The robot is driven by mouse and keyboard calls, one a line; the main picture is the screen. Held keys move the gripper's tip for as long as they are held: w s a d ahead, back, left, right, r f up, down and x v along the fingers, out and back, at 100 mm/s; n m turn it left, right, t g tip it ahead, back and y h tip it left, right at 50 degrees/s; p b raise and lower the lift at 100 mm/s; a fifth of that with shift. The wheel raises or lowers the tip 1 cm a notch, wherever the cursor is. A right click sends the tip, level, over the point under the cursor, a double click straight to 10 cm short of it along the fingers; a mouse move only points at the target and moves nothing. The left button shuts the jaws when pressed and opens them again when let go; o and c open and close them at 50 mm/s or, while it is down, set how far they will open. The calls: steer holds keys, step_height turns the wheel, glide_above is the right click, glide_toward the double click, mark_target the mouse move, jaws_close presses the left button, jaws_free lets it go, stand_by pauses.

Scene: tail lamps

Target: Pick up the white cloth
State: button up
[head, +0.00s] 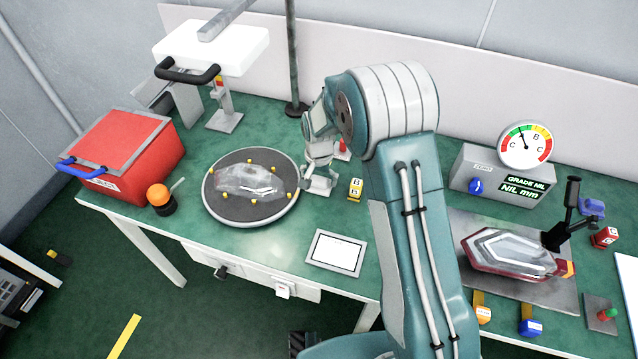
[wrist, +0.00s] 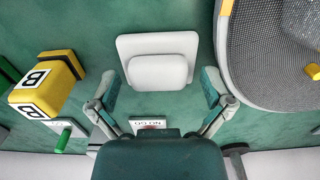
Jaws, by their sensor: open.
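The white cloth (wrist: 157,72) shows in the wrist view as a flat square with a thicker rounded pad on it, lying on the green bench top. My gripper (wrist: 160,84) is open, with one finger to the left and one to the right of the cloth. The fingers look apart from it, and nothing is held. In the head view my gripper (head: 319,178) hangs low over the bench, just right of the round turntable. I cannot clearly tell the cloth from the gripper there.
The round grey turntable (head: 220,210) with a clear lamp cover (head: 250,181) is close by. A yellow block marked B (wrist: 45,82) stands on the other side, near a NO GO label (wrist: 150,125). A framed white panel (head: 336,253) lies in front. A thin post (head: 293,60) stands behind.

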mark_target(319, 180)
steer(key=c, duration=0.9)
steer(key=shift+o, duration=0.2)
steer(key=shift+r, duration=0.25)
steer(key=r, duration=0.3)
steer(key=shift+s+r, duration=0.2)
steer(key=shift+s, duration=0.1)
steer(key=s+r, duration=0.9)
steer(key=s, duration=0.4)
steer(key=shift+s+d, duration=0.2)
steer(key=shift+s, duration=0.05)
steer(key=shift+r, duration=0.1)
